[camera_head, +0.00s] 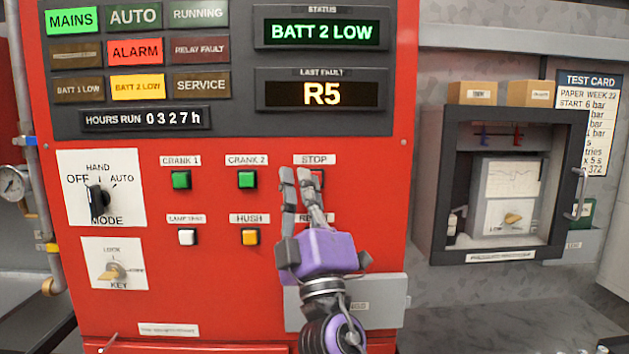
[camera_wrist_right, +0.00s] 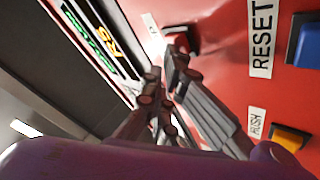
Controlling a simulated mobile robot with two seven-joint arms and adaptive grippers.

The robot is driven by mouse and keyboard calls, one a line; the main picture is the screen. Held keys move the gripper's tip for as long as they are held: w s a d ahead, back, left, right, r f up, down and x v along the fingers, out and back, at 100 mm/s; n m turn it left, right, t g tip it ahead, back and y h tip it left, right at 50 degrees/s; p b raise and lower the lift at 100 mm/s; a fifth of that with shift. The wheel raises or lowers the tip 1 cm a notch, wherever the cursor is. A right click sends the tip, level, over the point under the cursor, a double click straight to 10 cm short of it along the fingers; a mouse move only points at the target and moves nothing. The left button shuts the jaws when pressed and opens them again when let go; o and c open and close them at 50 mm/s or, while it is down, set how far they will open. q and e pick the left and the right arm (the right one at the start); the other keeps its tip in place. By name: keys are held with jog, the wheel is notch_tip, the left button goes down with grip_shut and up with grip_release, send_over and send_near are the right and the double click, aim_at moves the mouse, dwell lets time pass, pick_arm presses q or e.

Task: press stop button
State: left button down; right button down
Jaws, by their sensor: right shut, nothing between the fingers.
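The red stop button (camera_head: 319,179) sits under the STOP label (camera_head: 314,160) on the red panel. My right gripper's fingers partly cover it in the head view. My right gripper (camera_head: 296,174) is shut and empty, with its fingertips pointing up at the left side of the button. In the right wrist view the stop button (camera_wrist_right: 181,40) shows just beyond the fingertips (camera_wrist_right: 163,70). I cannot tell whether they touch it. My left gripper is in neither view.
Green CRANK 1 (camera_head: 181,179) and CRANK 2 (camera_head: 247,179) buttons are to the left. White lamp-test (camera_head: 187,237) and yellow HUSH (camera_head: 250,237) buttons are below. The blue RESET button (camera_wrist_right: 306,42) shows in the wrist view. An open recorder box (camera_head: 436,190) stands right.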

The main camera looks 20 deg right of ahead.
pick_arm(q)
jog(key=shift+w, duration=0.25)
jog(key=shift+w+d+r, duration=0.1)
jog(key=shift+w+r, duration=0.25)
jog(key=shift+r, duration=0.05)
pick_arm(e)
jog(key=shift+s+a, duration=0.2)
jog(key=shift+s, duration=0.7)
pick_arm(q)
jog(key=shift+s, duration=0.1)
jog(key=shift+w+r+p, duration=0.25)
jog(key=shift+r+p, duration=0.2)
jog(key=shift+p, duration=0.1)
pick_arm(e)
jog(key=s, duration=0.2)
jog(key=s+a, duration=0.1)
jog(key=s, duration=0.1)
jog(key=shift+s+a, duration=0.2)
jog(key=shift+s, duration=0.2)
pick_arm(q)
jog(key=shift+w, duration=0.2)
